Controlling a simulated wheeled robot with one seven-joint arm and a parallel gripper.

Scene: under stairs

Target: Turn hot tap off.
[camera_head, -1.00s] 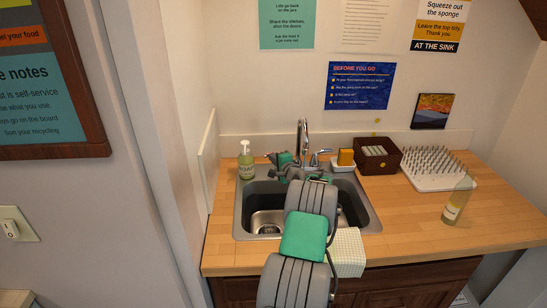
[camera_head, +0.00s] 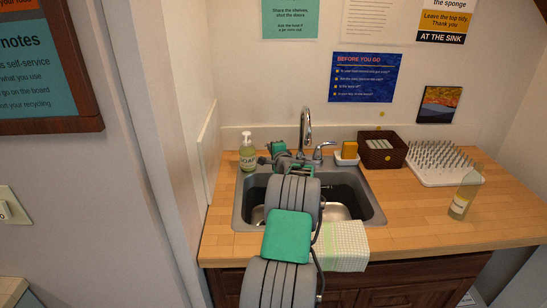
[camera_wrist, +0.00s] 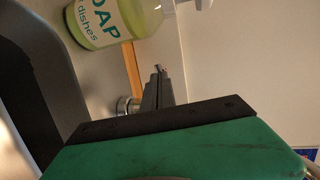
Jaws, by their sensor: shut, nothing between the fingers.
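The chrome faucet (camera_head: 305,128) stands at the back of the grey sink (camera_head: 240,210), with a lever handle (camera_head: 323,149) on its right. The left side of the faucet base is hidden behind my wrist in the head view. In the wrist view a round chrome piece (camera_wrist: 127,105), perhaps the left tap's handle or base, shows just left of my fingers. My gripper (camera_wrist: 158,70) is shut and empty. In the head view its fingers are too small to make out, behind the sink's back left near the soap bottle (camera_head: 247,155). The soap bottle also shows in the wrist view (camera_wrist: 95,22). I cannot tell whether I touch the tap.
A white dish with a sponge (camera_head: 349,150), a dark basket (camera_head: 382,152) and a spiked drying rack (camera_head: 440,160) stand right of the faucet. A bottle (camera_head: 464,195) stands at the right. A cloth (camera_head: 341,247) hangs over the front edge. The front right counter is clear.

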